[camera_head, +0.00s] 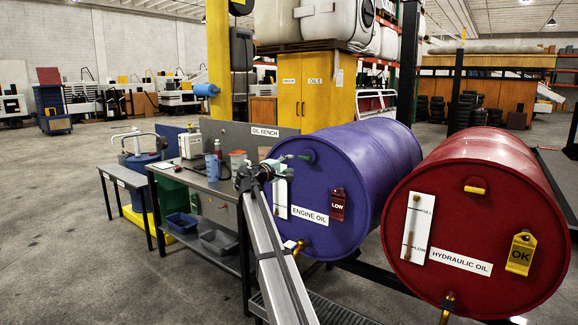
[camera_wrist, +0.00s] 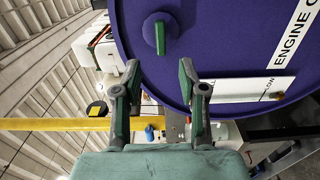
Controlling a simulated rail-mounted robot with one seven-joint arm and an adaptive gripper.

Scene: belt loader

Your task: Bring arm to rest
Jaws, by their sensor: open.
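My arm reaches from the bottom of the head view up toward the blue engine oil drum, and my gripper (camera_head: 252,174) is at its far end, in front of the drum's left edge. In the wrist view my gripper (camera_wrist: 157,92) has its two green-padded fingers spread, with nothing between them. The engine oil drum (camera_head: 345,185) lies on its side. Its face (camera_wrist: 225,35) fills the upper right of the wrist view, with a green-handled plug (camera_wrist: 160,36) just beyond the fingers. A red LOW tag (camera_head: 338,204) hangs on the drum.
A red hydraulic oil drum (camera_head: 470,240) with a yellow OK tag (camera_head: 520,253) lies to the right. The oil bench (camera_head: 200,178) with bottles and a white device stands at left behind my gripper. A yellow column (camera_head: 219,70) rises behind it. Open floor (camera_head: 60,250) lies at left.

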